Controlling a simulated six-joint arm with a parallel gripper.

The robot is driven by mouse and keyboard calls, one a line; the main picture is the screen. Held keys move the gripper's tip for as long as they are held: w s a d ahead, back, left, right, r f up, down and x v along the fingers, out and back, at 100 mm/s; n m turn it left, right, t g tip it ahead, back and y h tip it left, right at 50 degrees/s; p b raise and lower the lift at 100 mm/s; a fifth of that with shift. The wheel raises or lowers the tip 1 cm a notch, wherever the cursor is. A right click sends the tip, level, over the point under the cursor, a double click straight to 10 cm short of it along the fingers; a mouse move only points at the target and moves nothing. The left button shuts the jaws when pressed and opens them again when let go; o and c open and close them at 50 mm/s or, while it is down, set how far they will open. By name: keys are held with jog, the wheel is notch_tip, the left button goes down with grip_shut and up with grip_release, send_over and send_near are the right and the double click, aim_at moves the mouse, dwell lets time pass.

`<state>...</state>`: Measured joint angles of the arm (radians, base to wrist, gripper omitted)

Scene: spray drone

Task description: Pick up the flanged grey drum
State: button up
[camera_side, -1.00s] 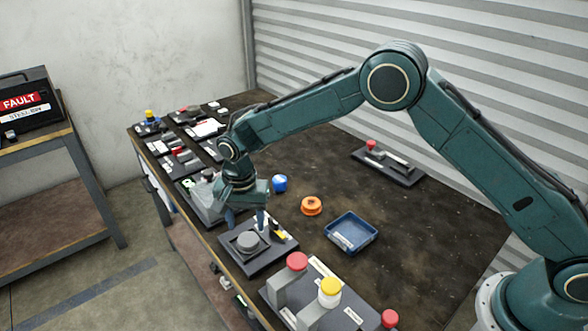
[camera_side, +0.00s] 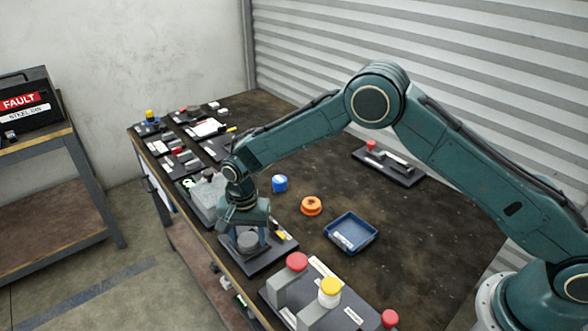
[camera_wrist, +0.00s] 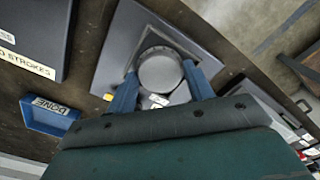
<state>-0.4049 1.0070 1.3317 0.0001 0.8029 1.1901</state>
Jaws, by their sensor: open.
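The grey drum (camera_side: 248,241) stands upright on a dark grey base plate (camera_side: 262,263) near the table's front edge. The wrist view shows its round pale top (camera_wrist: 160,72) from above. My gripper (camera_side: 246,239) is low over the plate, with its fingers down around the drum. In the wrist view my gripper (camera_wrist: 160,92) is open, one blue finger on each side of the drum's near part. I cannot tell whether the fingers touch it. The drum's flange is mostly hidden.
A blue tray (camera_side: 352,233), an orange round part (camera_side: 311,206) and a blue cap (camera_side: 279,183) lie to the right. A panel with red and yellow knobs (camera_side: 330,290) stands nearer the camera. Several small plates (camera_side: 205,128) line the far left.

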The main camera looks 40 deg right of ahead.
aim_at(248, 239)
jog(key=c, duration=0.6)
jog(key=shift+r, duration=0.2)
jog(key=shift+c, duration=0.2)
notch_tip(248, 239, up, 20)
jog(key=shift+f, duration=0.15)
dwell(0.6)
